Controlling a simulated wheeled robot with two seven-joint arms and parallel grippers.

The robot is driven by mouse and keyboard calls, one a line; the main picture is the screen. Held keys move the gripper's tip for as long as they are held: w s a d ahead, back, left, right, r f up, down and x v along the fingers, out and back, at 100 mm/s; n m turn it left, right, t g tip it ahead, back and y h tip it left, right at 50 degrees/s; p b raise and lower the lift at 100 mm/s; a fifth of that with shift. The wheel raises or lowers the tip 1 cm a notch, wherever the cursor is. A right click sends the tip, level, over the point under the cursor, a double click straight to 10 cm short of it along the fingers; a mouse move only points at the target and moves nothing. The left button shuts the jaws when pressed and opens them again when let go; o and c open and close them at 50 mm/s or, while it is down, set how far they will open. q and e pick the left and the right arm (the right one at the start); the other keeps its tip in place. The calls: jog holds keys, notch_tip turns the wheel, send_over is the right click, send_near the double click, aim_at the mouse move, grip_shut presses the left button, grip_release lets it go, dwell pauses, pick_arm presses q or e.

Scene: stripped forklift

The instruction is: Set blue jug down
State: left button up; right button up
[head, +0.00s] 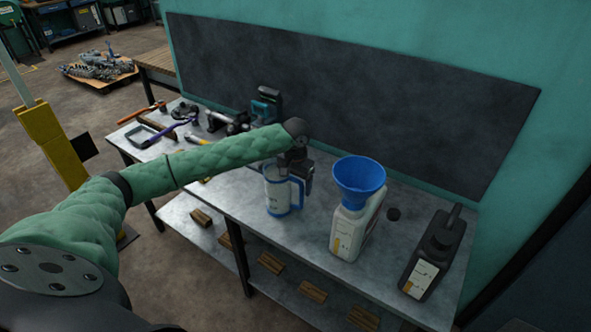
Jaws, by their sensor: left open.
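The blue jug (277,194) stands upright on the grey metal workbench (312,243). It has a pale, see-through body and a blue handle on its right side. My left arm comes in from the left, and my left gripper (305,173) is just above and beside the handle. The gripper is open; whether its fingers still touch the handle is too small to tell. My right gripper is not in the head view.
A white container (348,232) with a blue funnel (360,174) in its top stands right of the jug. Tools (180,125) crowd the bench's left end. A dark wall panel (350,95) rises behind.

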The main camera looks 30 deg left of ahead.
pick_arm(q)
notch_tip(320, 180, up, 9)
jog(key=b, duration=0.3)
jog(key=shift+r, duration=0.15)
jog(key=shift+r+b, duration=0.35)
jog(key=shift+r, duration=0.4)
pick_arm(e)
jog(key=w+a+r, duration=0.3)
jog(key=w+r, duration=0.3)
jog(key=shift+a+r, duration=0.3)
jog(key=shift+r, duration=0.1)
pick_arm(q)
jog(key=shift+f, duration=0.1)
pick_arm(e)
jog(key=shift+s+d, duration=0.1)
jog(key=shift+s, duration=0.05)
